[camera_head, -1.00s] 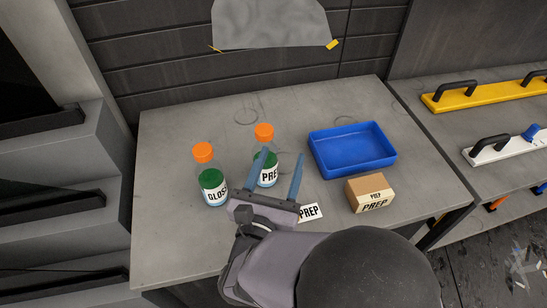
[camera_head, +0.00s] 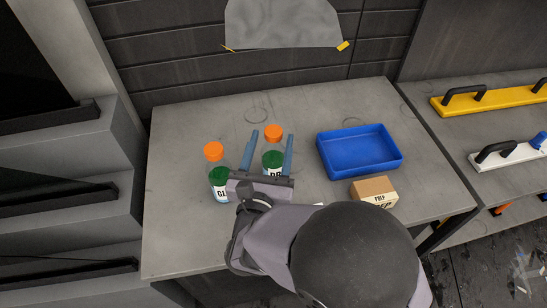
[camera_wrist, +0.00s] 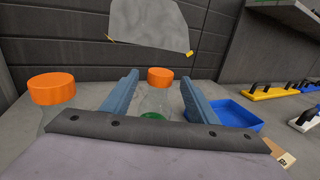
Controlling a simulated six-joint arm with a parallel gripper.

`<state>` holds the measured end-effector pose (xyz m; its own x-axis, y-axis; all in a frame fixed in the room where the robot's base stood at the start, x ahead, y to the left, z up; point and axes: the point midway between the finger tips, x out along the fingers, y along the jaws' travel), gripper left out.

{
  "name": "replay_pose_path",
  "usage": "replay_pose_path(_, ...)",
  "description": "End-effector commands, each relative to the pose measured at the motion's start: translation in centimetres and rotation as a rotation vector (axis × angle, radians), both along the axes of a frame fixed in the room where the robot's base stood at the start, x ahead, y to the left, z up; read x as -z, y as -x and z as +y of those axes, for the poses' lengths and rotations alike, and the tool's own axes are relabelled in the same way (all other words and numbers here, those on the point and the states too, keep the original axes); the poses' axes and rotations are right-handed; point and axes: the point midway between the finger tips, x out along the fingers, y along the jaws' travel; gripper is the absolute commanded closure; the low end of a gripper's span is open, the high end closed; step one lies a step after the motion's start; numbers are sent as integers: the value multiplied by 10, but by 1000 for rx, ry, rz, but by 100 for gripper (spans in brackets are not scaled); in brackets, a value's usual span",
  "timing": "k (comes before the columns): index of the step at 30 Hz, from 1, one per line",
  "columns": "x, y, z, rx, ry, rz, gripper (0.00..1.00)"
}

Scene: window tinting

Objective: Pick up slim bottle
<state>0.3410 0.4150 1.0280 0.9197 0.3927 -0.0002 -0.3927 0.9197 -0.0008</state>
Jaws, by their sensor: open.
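A slim bottle (camera_head: 272,159) with an orange cap, clear upper part, green band and a partly hidden label stands upright on the table. My gripper (camera_head: 268,142) is open, with one blue finger on each side of this bottle. In the wrist view the bottle's orange cap (camera_wrist: 160,76) shows beyond and between the spread fingers (camera_wrist: 158,95). I cannot tell whether either finger touches it. A second, similar bottle (camera_head: 219,182) stands upright just left of my gripper, its label partly hidden. Its orange cap (camera_wrist: 52,88) is large at the left of the wrist view.
An empty blue tray (camera_head: 322,159) lies to the right on the grey table (camera_head: 180,245). A cardboard box (camera_head: 374,190) marked PREP stands in front of it. The table behind the bottles is clear. A side shelf at right holds yellow (camera_head: 490,100) and white handled tools.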

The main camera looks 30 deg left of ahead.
Motion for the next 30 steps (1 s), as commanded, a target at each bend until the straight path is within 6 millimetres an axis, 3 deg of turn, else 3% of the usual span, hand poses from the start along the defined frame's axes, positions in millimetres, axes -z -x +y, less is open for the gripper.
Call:
replay_pose_path(6,-2,-24,9,3,-1,0,46)
replay_pose_path(16,-1,-29,13,0,-1,0,46)
replay_pose_path(23,-1,-29,12,0,-1,0,99)
replay_pose_path(30,-2,-29,12,0,-3,-1,100)
